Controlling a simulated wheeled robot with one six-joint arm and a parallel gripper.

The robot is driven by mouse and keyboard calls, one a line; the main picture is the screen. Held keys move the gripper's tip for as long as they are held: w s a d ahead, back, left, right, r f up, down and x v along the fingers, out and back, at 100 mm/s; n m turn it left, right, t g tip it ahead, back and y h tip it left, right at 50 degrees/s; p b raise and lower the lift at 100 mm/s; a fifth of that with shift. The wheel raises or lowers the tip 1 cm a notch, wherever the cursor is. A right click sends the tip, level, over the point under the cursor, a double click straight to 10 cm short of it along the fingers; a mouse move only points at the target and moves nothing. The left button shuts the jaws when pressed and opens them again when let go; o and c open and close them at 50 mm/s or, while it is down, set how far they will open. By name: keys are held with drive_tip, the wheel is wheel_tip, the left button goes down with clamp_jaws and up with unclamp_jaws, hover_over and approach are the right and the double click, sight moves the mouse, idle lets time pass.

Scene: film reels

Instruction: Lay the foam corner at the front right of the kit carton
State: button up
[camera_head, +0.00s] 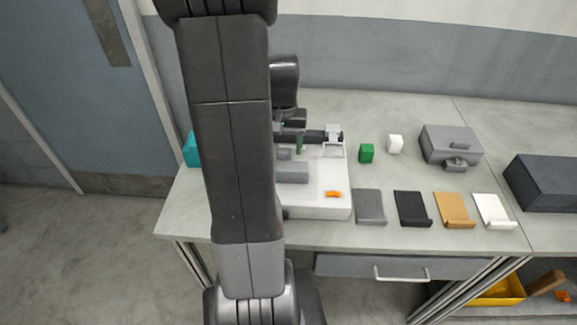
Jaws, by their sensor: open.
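A pale, low box (335,207), which looks like the kit carton, stands on the table just right of my arm. A grey block (292,172) and a small orange piece (333,194) show on or in it, the orange piece near its front right. My gripper (300,136) is open above the back of the box. A dark green piece shows by the fingers; I cannot tell whether it touches them. I cannot tell which piece is the foam corner. My arm hides the left part of the box.
A green block (366,153) and a white block (395,144) stand right of the box. Grey (369,206), black (412,208), tan (454,209) and white (493,210) holders line the front. A grey case (450,143) and dark box (545,182) stand farther right.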

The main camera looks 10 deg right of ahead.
sight(284, 157)
drive_tip(key=shift+s+f+p, duration=0.15)
drive_tip(key=shift+f+p, duration=0.15)
drive_tip(key=shift+f, duration=2.05)
drive_tip(key=c, duration=1.1)
drive_tip(key=shift+c, duration=0.2)
drive_tip(key=shift+r, duration=0.15)
